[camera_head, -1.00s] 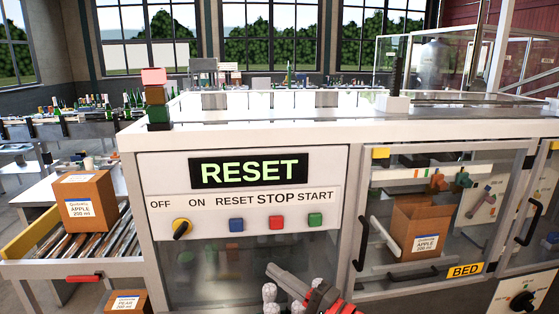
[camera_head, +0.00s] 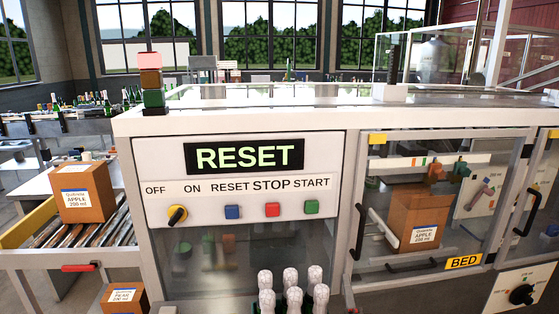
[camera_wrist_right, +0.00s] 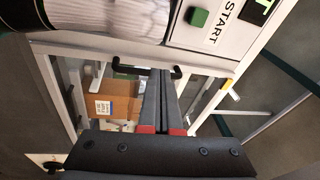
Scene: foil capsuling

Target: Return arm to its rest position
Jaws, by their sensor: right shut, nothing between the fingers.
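My right gripper (camera_wrist_right: 160,76) shows in the right wrist view with its two grey fingers pressed together and nothing between them. It points toward the machine's front, where a dark door handle (camera_wrist_right: 148,68) and a cardboard box (camera_wrist_right: 108,98) appear beyond the fingers. My left gripper is not in view.
The machine's control panel (camera_head: 200,210) reads RESET and has a knob (camera_head: 177,215) and coloured buttons. A box (camera_head: 417,220) stands behind the BED door. Another box (camera_head: 84,192) sits on the left roller conveyor (camera_head: 95,238), with one lower down (camera_head: 123,299).

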